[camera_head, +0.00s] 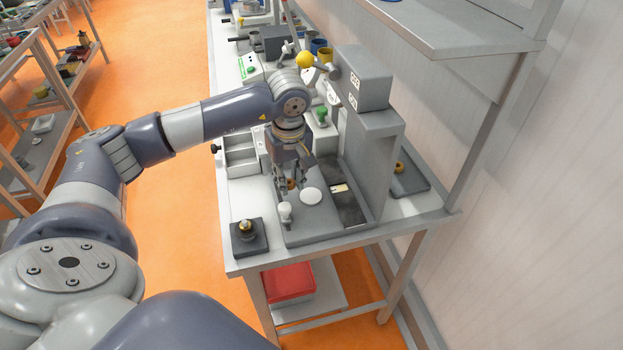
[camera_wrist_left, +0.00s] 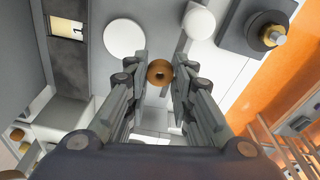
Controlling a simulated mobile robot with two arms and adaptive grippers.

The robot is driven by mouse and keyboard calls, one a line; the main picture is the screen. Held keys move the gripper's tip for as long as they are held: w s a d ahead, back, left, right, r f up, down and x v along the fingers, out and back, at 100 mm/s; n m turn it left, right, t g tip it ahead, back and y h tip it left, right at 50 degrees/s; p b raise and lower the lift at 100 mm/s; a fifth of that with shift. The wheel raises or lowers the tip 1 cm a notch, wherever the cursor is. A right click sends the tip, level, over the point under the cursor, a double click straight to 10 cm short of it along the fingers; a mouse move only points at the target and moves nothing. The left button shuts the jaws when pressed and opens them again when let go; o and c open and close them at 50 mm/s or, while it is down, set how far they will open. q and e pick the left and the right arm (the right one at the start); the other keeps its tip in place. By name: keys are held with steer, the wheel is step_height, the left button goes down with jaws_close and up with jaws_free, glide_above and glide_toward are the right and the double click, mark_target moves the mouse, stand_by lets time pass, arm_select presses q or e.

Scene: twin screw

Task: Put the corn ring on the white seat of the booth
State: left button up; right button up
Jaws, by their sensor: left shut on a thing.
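The corn ring (camera_wrist_left: 160,72), a small brown-orange ring, sits between the fingertips of my left gripper (camera_wrist_left: 161,78) in the left wrist view. My left gripper also shows in the head view (camera_head: 291,178), pointing down and shut on the ring, which is mostly hidden there. The grey booth (camera_head: 371,135) stands on the table. Its white seat (camera_head: 311,196) is a flat round disc on the base, just right of the gripper; it also shows bare in the left wrist view (camera_wrist_left: 124,38). The ring is beside the seat, not over it. My right gripper is not in view.
A white knob (camera_head: 285,212) stands on the base in front of the gripper. A dark block with a brass fitting (camera_head: 246,229) is near the table's front left. A grey bin (camera_head: 241,153) lies left, and a tray holding another ring (camera_head: 399,167) lies behind the booth.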

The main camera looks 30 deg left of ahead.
mark_target(311, 195)
arm_select(q)
steer(key=w+d+p, duration=0.1)
steer(key=w+d, duration=0.2)
steer(key=shift+w+d+f, duration=0.1)
steer(key=shift+d, duration=0.05)
steer(key=shift+w+d+f, duration=0.1)
steer(key=shift+w+d, duration=0.05)
step_height(311, 195, down, 2)
steer(key=shift+f+p, duration=0.25)
steer(key=shift+p, duration=0.9)
steer(key=shift+f, duration=0.7)
steer(key=o, duration=0.7)
steer(key=shift+c, duration=0.2)
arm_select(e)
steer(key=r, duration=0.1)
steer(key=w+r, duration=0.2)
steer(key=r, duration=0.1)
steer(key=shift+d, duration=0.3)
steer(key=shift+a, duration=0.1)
